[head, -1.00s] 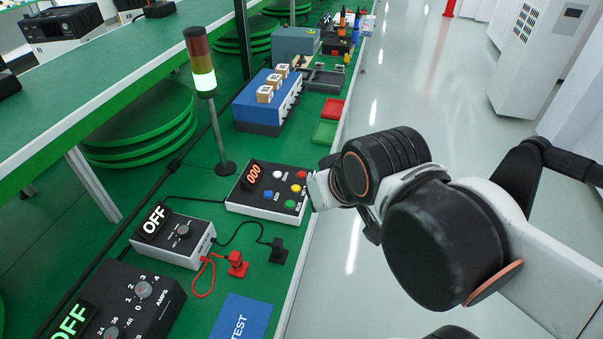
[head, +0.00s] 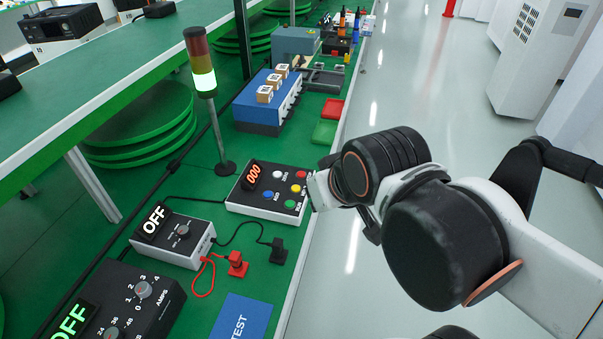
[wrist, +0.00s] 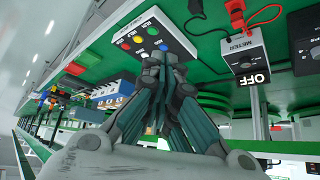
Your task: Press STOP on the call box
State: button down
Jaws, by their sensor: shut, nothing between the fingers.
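The call box (head: 238,204) is a white box with a dark top on the green bench, with a lit 000 display. It carries red (head: 302,174), yellow (head: 296,188), green (head: 290,204), blue (head: 268,195) and white (head: 277,174) buttons. The labels are too small to tell surely which is STOP. In the wrist view my gripper (wrist: 162,60) is shut and empty, its tips in front of the call box's button face (wrist: 148,28), overlapping the area near the white button. Whether they touch cannot be told. In the head view my wrist hides the fingers.
A signal tower (head: 203,75) glowing green stands behind the call box. A meter box (head: 175,240) reading OFF, with red and black plugs, sits nearer. Red and green trays (head: 332,109) and a blue unit (head: 262,112) lie farther along. The aisle floor at right is clear.

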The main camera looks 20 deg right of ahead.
jog(key=w+d+r+n+t+y+p, duration=0.15)
jog(key=w+r+n, duration=0.35)
jog(key=w, duration=0.6)
jog(key=w+r+n+p, duration=0.3)
jog(key=w+r, duration=0.3)
jog(key=w, duration=0.4)
jog(key=n+y, duration=0.4)
jog(key=n, duration=0.3)
send_over(300, 175)
notch_tip(300, 175, down, 22)
jog(key=r, duration=0.1)
jog(key=shift+s+f+n+g+b, duration=0.1)
jog(key=shift+f+n+g+b, duration=0.25)
jog(key=shift+f+g, duration=0.25)
jog(key=shift+h, duration=0.25)
jog(key=shift+f+b, duration=3.05)
jog(key=shift+f, duration=1.35)
